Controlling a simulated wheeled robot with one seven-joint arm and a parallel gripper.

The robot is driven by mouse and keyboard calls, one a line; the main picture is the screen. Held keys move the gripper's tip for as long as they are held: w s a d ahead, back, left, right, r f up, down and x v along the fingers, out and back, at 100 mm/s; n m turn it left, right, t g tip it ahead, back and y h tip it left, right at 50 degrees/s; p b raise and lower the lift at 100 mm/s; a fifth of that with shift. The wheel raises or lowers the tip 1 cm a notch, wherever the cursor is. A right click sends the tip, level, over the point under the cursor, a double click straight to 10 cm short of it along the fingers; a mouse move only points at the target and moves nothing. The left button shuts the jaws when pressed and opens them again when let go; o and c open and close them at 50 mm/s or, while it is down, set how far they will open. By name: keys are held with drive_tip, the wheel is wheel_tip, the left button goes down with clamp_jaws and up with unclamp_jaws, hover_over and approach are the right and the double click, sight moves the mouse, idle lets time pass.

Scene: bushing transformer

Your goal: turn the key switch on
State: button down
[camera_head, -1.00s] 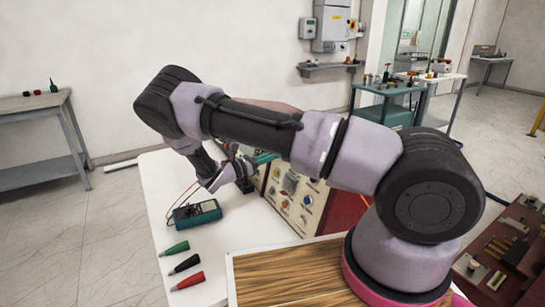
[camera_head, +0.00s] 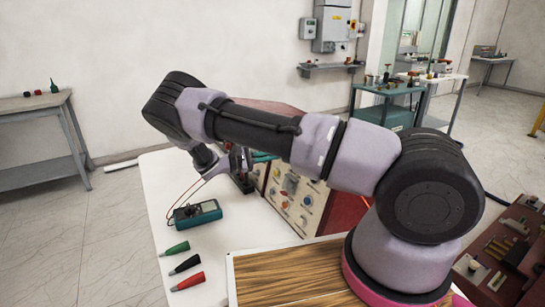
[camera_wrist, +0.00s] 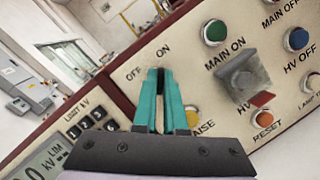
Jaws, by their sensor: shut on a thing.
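The control panel (camera_wrist: 204,66) has a key switch (camera_wrist: 160,72) under its OFF and ON labels in the wrist view. My gripper's teal fingers (camera_wrist: 160,77) are closed on the key switch, with their tips against the panel just below the ON label. The fingers cover most of the key, so its exact angle cannot be told. In the head view the panel (camera_head: 298,199) stands on the white table, and my arm hides the key switch.
A green MAIN ON button (camera_wrist: 214,32), a grey square knob (camera_wrist: 243,75) and a yellow button (camera_wrist: 192,116) sit near the fingers. A multimeter (camera_head: 196,213) with red leads and several coloured clips lie on the white table (camera_head: 178,268) left of the panel.

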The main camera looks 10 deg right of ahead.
drive_tip(key=shift+m, duration=0.5)
drive_tip(key=c, duration=1)
unclamp_jaws()
drive_tip(key=a, duration=0.7)
drive_tip(key=s+a, duration=0.1)
drive_tip(key=a, duration=0.3)
drive_tip(key=shift+d, duration=0.1)
